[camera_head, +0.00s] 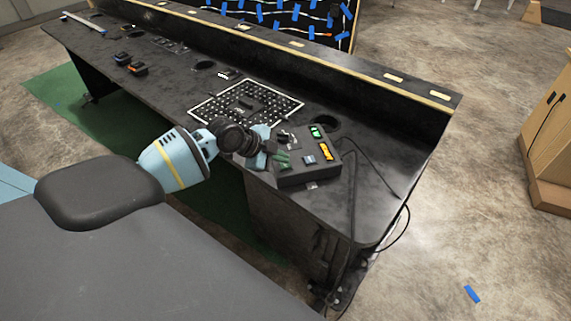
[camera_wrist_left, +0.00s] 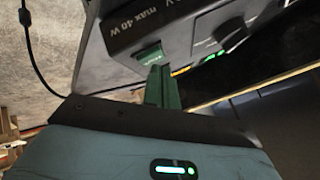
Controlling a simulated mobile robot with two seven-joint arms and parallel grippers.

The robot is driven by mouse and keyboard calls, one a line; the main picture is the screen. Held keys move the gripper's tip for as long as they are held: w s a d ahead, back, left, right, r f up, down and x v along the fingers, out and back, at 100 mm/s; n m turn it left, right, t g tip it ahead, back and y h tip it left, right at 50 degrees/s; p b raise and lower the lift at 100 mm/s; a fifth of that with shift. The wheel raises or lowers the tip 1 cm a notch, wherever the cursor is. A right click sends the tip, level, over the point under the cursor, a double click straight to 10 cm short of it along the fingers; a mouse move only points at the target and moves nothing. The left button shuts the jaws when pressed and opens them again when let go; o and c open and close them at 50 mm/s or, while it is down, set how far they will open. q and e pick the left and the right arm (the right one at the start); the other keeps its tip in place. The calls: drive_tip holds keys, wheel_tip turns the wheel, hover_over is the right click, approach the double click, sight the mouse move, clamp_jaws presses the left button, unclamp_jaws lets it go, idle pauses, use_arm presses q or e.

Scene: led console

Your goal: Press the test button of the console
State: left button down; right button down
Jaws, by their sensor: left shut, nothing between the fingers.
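The console (camera_head: 296,179) is a dark box at the near right end of the long black table. Its top carries a lit green display and a lit amber display. In the left wrist view the console (camera_wrist_left: 172,28) shows "max 40 W" lettering, a black knob (camera_wrist_left: 230,34) and a small green labelled button (camera_wrist_left: 151,57); the label is too small to read. My left gripper (camera_head: 284,159) is shut and empty at the console's left side. Its green fingers (camera_wrist_left: 163,82) overlap the button's lower edge in the wrist view; I cannot tell whether they touch it. My right gripper is out of view.
The black table (camera_head: 384,196) has a raised back ledge (camera_head: 400,92) and a round hole behind the console. A white-framed perforated panel (camera_head: 262,97) lies left of it. A black cable runs off the console's right. A wooden cabinet (camera_head: 552,150) stands at far right.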

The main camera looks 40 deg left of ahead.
sight(281, 165)
use_arm(q)
drive_tip(key=shift+f, duration=0.45)
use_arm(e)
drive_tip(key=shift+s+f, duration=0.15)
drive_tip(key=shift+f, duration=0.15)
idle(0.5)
use_arm(q)
drive_tip(key=shift+r, duration=0.15)
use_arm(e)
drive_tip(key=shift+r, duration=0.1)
use_arm(q)
drive_tip(key=shift+r, duration=0.75)
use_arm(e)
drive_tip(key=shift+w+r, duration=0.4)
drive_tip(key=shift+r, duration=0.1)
